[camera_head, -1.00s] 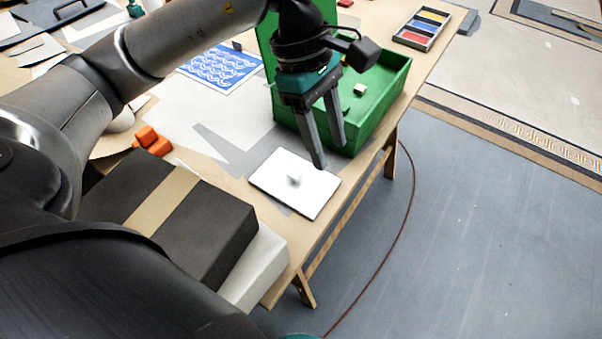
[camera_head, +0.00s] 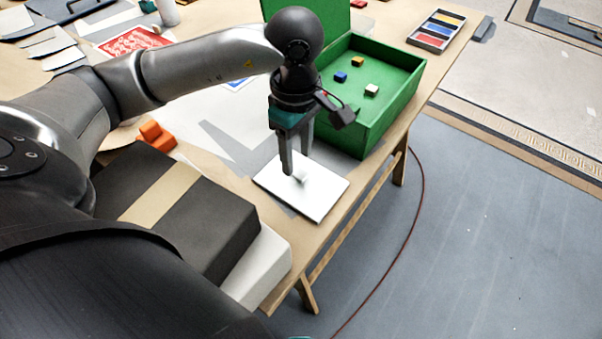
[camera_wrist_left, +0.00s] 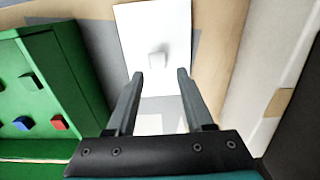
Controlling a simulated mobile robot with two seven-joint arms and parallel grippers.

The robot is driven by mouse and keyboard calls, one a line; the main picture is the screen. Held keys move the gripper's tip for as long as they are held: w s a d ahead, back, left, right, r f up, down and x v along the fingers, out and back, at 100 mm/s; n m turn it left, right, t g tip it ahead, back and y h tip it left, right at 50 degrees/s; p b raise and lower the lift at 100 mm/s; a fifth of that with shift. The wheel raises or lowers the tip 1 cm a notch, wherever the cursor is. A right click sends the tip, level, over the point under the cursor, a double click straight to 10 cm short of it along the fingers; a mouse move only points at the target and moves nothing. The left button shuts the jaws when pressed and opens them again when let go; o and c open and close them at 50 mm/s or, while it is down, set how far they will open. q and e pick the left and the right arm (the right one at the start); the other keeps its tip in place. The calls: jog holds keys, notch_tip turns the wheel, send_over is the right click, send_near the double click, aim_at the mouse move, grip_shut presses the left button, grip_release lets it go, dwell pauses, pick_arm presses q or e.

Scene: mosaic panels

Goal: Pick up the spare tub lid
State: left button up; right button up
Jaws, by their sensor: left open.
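The spare tub lid (camera_head: 322,200) is a flat white rectangular plate with a small pale knob in its middle. It lies flat on the table near the front edge. In the left wrist view the lid (camera_wrist_left: 136,31) is at top centre, with its knob (camera_wrist_left: 157,60) just beyond the fingertips and between their lines. My left gripper (camera_head: 298,172) is open and points down over the lid, close to the knob; its fingers hide part of the knob in the head view. In the left wrist view the open fingers (camera_wrist_left: 160,76) have nothing between them.
A green open box (camera_head: 385,115) with several small coloured cubes stands just behind the lid. A dark box with a tan band (camera_head: 160,195) sits to the left on a white block (camera_head: 262,270). Orange pieces (camera_head: 155,136) and a paint tray (camera_head: 436,30) lie farther off.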

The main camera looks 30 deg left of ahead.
aim_at(301, 173)
pick_arm(q)
jog(key=f, duration=0.5)
jog(key=shift+w+d, duration=0.15)
jog(key=shift+d, duration=0.15)
jog(key=shift+c, duration=0.4)
grip_shut()
